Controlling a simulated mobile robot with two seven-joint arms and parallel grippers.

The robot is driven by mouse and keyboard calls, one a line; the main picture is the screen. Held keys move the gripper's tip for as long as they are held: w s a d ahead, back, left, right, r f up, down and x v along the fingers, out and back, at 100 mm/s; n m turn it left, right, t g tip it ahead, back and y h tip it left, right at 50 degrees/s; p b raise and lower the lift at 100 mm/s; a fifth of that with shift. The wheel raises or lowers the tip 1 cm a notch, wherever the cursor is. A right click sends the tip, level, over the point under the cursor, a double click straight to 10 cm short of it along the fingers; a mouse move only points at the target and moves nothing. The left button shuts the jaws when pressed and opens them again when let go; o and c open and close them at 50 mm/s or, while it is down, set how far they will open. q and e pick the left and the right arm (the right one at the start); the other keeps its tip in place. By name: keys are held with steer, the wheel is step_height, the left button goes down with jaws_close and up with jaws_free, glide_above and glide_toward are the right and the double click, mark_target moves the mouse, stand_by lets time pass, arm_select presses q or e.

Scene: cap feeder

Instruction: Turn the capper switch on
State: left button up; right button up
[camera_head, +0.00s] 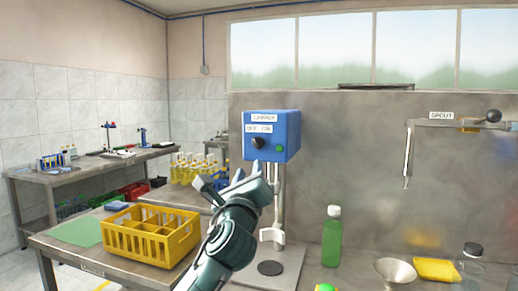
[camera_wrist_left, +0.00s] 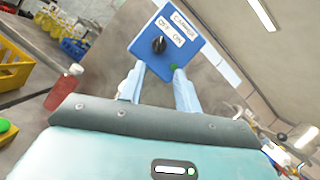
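The capper (camera_head: 288,128) is a blue box on a metal stand, labelled CAPPER and OFF - ON. Its switch, a black knob (camera_head: 258,143), is on the front face below the OFF - ON label, with a round green button or light (camera_head: 279,149) to its right. In the left wrist view the knob (camera_wrist_left: 158,45) is ahead of the fingertips; I cannot tell clearly which label it points to. My left gripper (camera_head: 247,170) is just below and in front of the box. The left wrist view shows its two pale fingers (camera_wrist_left: 157,70) apart and empty. My right gripper is out of view.
A yellow divided crate (camera_head: 150,238) stands on the table at left. A green bottle (camera_head: 332,238), a funnel (camera_head: 395,272), a yellow sponge-like block (camera_head: 436,269) and a jar (camera_head: 470,258) are at right. A spout (camera_head: 408,160) hangs on the wall. Air before the capper is clear.

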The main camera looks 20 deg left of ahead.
mark_target(256, 144)
arm_select(q)
steer(key=x, duration=1.2)
steer(key=shift+r+p, duration=0.15)
steer(key=shift+p, duration=0.25)
steer(key=shift+c, duration=0.2)
jaws_close()
